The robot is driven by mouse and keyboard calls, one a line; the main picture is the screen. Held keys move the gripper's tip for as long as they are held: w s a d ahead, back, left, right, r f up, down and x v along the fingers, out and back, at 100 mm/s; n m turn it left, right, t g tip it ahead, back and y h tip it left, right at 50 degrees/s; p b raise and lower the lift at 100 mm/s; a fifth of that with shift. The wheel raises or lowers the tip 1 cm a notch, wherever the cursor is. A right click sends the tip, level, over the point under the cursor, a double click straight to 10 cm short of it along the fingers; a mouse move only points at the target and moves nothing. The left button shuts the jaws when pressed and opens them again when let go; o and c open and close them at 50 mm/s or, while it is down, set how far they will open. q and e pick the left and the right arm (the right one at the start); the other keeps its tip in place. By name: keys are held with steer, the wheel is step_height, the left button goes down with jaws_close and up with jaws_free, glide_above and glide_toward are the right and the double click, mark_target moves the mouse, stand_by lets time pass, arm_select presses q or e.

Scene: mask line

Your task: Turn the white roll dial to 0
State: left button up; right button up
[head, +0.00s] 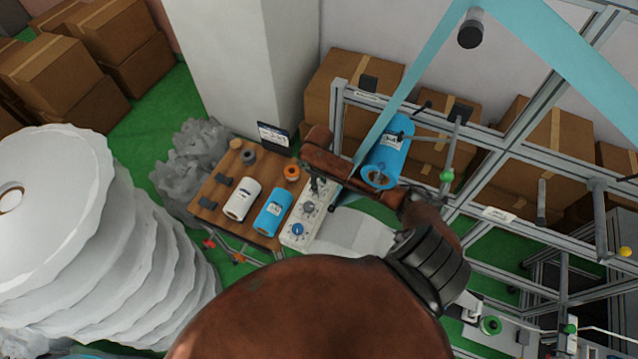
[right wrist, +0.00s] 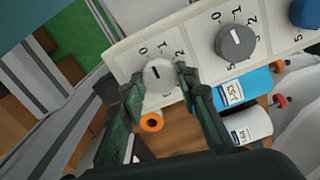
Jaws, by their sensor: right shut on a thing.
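The white roll dial (right wrist: 158,76) sits on a pale control panel (right wrist: 200,32) with printed numbers around it. In the right wrist view it lies between my right gripper's fingers (right wrist: 162,92), which are shut on its sides. A short dark mark on its face points towards the 0 and 1 side; I cannot tell exactly which number. In the head view my right gripper (head: 317,186) is at the far end of the panel (head: 293,241) and hides the white dial. My left gripper is not in view.
A grey dial (right wrist: 235,42) and a blue dial (right wrist: 304,12) are beside the white one. A wooden board (head: 205,200) holds a white roll (head: 241,200), a blue roll (head: 272,212) and an orange ring (head: 292,173). A metal frame (head: 450,105) stands at right.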

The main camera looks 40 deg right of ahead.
steer(key=shift+d+n, duration=0.1)
steer(key=shift+n, duration=0.3)
steer(key=o, duration=1.2)
steer(key=shift+c, duration=0.2)
